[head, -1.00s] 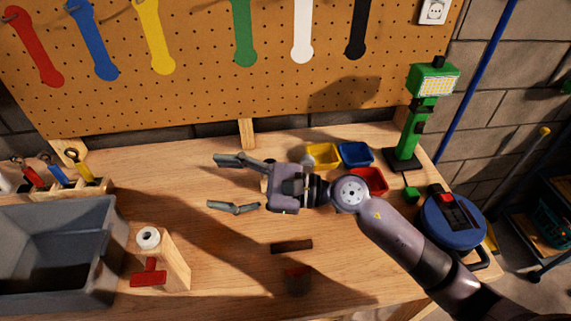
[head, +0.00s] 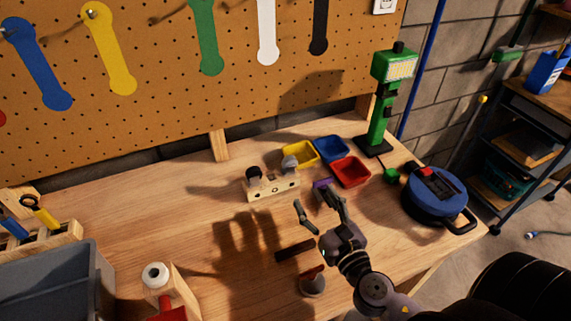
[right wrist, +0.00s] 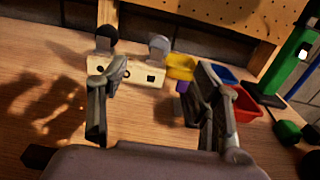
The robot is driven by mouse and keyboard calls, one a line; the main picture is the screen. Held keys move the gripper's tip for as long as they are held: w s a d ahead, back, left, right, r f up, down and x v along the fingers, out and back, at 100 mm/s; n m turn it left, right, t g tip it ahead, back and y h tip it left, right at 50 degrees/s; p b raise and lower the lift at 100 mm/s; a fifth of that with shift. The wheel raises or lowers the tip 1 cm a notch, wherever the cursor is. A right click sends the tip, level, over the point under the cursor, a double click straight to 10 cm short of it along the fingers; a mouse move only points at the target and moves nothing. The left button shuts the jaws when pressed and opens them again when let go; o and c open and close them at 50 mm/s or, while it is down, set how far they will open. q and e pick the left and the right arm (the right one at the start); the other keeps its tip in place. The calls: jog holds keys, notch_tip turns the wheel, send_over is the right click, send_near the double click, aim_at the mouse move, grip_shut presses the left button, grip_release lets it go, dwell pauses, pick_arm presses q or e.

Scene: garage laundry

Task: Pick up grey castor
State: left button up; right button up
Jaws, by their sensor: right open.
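The grey castor (head: 290,162) stands upright at the right end of a pale wooden block (head: 272,189). A black castor (head: 253,173) is at the block's left end. My right gripper (head: 318,204) is open and empty, in front of and to the right of the block, apart from the castor. In the right wrist view the grey castor (right wrist: 159,44) shows beyond the gap between the open fingers (right wrist: 160,82), with the black castor (right wrist: 106,36) to its left. My left gripper is not in view.
Yellow (head: 300,153), blue (head: 332,149) and red (head: 350,172) bins stand close right of the castor. A small purple item (head: 322,184) lies beside the right finger. A green lamp (head: 382,105) and blue round case (head: 435,195) are further right. The bench left of the block is clear.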

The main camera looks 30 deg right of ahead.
jog(key=p, duration=0.3)
send_near(292, 162)
jog(key=w, duration=0.5)
jog(key=shift+w+d+p, duration=0.2)
jog(key=shift+w+p, duration=0.1)
jog(key=shift+w, duration=1.3)
jog(key=shift+w+d+p, duration=0.2)
jog(key=shift+w+p, duration=0.05)
jog(key=shift+w, duration=1.4)
jog(key=shift+s, duration=0.1)
jog(key=shift+c, duration=0.4)
jog(key=shift+r, duration=0.1)
jog(key=shift+c, duration=0.7)
jog(key=c, duration=1.1)
